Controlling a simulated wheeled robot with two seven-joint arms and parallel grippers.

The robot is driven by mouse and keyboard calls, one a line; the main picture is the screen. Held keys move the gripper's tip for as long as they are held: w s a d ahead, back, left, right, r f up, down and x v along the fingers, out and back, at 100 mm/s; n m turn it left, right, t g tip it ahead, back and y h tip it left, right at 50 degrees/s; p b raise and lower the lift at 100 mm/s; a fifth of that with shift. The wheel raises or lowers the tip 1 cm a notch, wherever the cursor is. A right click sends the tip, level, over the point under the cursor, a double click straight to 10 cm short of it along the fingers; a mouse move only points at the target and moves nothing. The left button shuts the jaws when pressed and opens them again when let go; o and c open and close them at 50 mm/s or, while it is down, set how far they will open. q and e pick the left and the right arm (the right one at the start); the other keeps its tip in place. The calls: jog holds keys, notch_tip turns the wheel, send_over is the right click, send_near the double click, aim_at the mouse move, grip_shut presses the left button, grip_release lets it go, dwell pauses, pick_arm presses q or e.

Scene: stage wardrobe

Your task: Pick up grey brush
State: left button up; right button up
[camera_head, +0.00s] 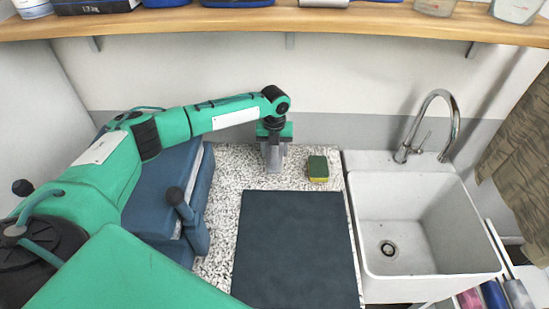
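I cannot clearly make out a grey brush in the head view. My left gripper (274,158) points straight down over the back of the speckled counter (222,215), left of a green and yellow sponge (318,168) and apart from it. Its fingers are seen from above and partly covered by the wrist, so I cannot tell whether they are open, shut or holding something. My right gripper is not in view.
A dark mat (296,250) lies bare on the counter. A white sink (425,222) with a chrome tap (432,125) is at right. Blue padded items (160,190) stand left, under my arm. A wooden shelf (280,22) with several items crosses the top.

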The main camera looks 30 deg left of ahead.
pick_arm(q)
notch_tip(320, 180, up, 16)
jog(key=b, duration=0.3)
jog(key=shift+r+b, duration=0.15)
jog(key=shift+b, duration=0.15)
jog(key=shift+o, duration=1.2)
jog(key=shift+c, duration=0.5)
